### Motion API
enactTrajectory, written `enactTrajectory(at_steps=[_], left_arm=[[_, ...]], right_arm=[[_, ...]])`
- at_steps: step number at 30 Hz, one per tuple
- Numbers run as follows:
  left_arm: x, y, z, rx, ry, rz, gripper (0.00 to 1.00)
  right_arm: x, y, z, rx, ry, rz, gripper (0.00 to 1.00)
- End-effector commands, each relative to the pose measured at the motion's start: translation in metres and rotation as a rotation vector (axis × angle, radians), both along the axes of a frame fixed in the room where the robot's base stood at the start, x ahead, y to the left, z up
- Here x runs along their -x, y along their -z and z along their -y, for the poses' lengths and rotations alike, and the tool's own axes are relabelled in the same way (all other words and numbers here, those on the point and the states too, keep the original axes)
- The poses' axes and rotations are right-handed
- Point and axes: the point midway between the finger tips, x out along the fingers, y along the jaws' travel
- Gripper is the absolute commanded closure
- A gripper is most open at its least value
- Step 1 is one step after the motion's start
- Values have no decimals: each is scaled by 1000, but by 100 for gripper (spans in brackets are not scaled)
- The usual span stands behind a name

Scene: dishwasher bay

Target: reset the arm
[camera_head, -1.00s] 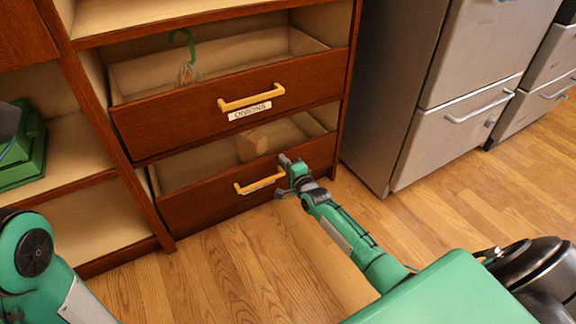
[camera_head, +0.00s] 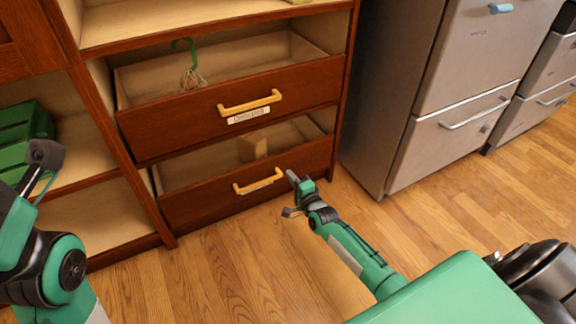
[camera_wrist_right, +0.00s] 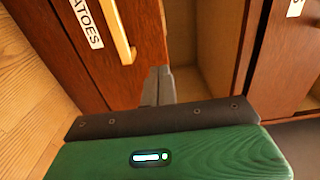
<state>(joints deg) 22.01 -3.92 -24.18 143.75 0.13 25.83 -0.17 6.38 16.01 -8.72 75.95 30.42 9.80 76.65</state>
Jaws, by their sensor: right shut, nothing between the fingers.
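My right gripper (camera_head: 291,178) is shut and empty, just right of the lower drawer's yellow handle (camera_head: 258,181); I see a gap between them. In the right wrist view its two grey fingers (camera_wrist_right: 158,86) lie together beside a drawer front and its yellow handle (camera_wrist_right: 116,30). My left arm (camera_head: 45,255) is folded at the left edge of the head view. Its fingers do not show.
The upper drawer (camera_head: 190,124) and lower drawer (camera_head: 205,200) both stand open. A green-handled whisk (camera_head: 190,72) is in the upper one, a wooden block (camera_head: 252,146) in the lower. A grey fridge (camera_head: 430,100) stands right. Wood floor (camera_head: 230,275) is clear in front.

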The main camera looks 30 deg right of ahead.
Motion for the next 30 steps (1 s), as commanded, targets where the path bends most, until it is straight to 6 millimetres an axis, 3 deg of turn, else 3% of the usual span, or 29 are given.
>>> enactTrajectory(at_steps=[3, 10, 22, 26, 30], left_arm=[[-2, -2, 2, -15, -3, -17, 13], [-3, 4, 5, -34, -5, -36, 13], [-3, 7, 5, -39, -7, -43, 13], [-7, 6, 3, -37, -13, -61, 13], [-14, 6, -2, -33, -30, -99, 13]], right_arm=[[23, -4, 1, 0, -1, -4, 100], [56, -1, 2, -1, -1, -3, 100], [67, -5, 0, 8, -4, 9, 100], [69, -43, -22, 82, -25, 89, 100], [82, -128, -64, 252, -42, 282, 100]])
